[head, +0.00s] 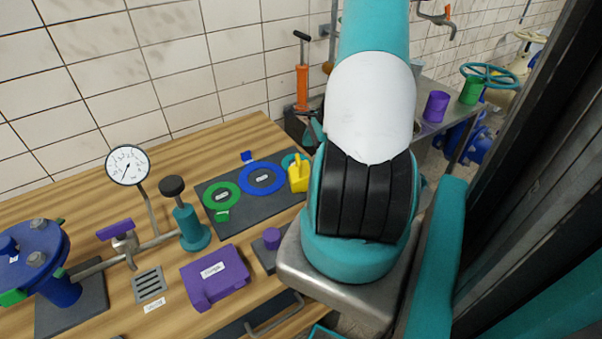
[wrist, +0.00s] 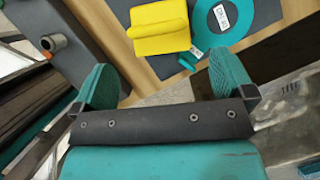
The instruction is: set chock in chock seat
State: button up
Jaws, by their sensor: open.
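A yellow block with a raised grip, which looks like the chock (head: 299,175), stands at the right end of the dark mat on the wooden bench. In the wrist view the yellow chock (wrist: 158,38) lies beyond my gripper (wrist: 163,76), near the gap between the fingertips. My gripper is open, its teal finger pads wide apart with nothing between them. My arm hides most of the gripper in the head view. I cannot tell which thing is the chock seat; the small labels are unreadable.
The dark mat (head: 243,207) bears a green ring (head: 235,197), a blue ring (head: 281,184) and a teal ring (wrist: 243,18) beside the chock. A purple box (head: 216,282), a slotted grey plate (head: 149,285) and a teal valve (head: 191,232) stand nearer. Bare wood shows at the back left.

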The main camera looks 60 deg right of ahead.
aim_at(300, 171)
jog(key=shift+w+p+x, duration=0.1)
jog(key=shift+p+x, duration=0.55)
jog(key=shift+x, duration=1)
jog(key=shift+w+p+x, duration=0.15)
jog(key=shift+p+x, duration=0.5)
jog(key=shift+x, duration=1.05)
jog(key=shift+a+r, duration=0.1)
jog(key=shift+c, duration=0.5)
jog(key=c, duration=1.1)
